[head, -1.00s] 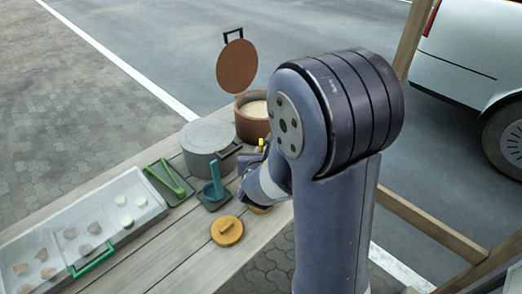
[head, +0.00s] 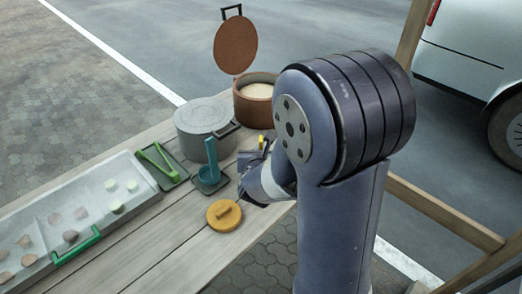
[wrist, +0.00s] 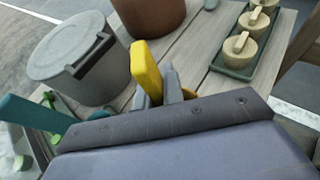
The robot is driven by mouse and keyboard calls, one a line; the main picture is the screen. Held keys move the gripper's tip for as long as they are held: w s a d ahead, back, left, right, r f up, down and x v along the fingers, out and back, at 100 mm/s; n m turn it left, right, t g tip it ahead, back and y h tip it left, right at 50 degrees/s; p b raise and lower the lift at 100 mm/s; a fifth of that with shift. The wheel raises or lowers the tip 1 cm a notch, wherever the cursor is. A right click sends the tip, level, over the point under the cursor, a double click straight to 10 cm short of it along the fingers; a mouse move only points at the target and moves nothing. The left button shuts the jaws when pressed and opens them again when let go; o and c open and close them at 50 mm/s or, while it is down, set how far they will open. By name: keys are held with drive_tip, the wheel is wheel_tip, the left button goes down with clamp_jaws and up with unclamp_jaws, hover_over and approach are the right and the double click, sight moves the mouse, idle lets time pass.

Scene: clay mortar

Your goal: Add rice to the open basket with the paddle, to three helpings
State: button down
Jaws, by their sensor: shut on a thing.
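My gripper (wrist: 166,92) is shut on a yellow paddle (wrist: 146,70), whose upper part sticks up from the fingers in the wrist view. In the head view the paddle (head: 262,141) shows as a small yellow tip beside my wrist. Its lower end is hidden. The brown pot (head: 256,110) stands with its lid (head: 235,46) raised and pale rice (head: 257,91) inside. It is beyond my gripper, and only its side (wrist: 150,15) shows in the wrist view. A round yellow lid (head: 223,215) with a bar handle lies on the table. I cannot see the open basket.
A lidded grey pot (head: 205,120) stands left of the brown pot. A teal ladle (head: 211,160) and green tongs (head: 160,162) rest on small trays. A compartment tray (head: 45,238) lies left. A green tray (wrist: 232,69) holds several small lidded containers right in the wrist view.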

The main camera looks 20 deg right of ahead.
drive_tip(key=shift+f+b, duration=0.5)
drive_tip(key=shift+b, duration=0.05)
idle(0.8)
drive_tip(key=shift+r, duration=0.1)
idle(0.4)
wheel_tip(320, 180, up, 13)
drive_tip(key=p, duration=1)
idle(0.8)
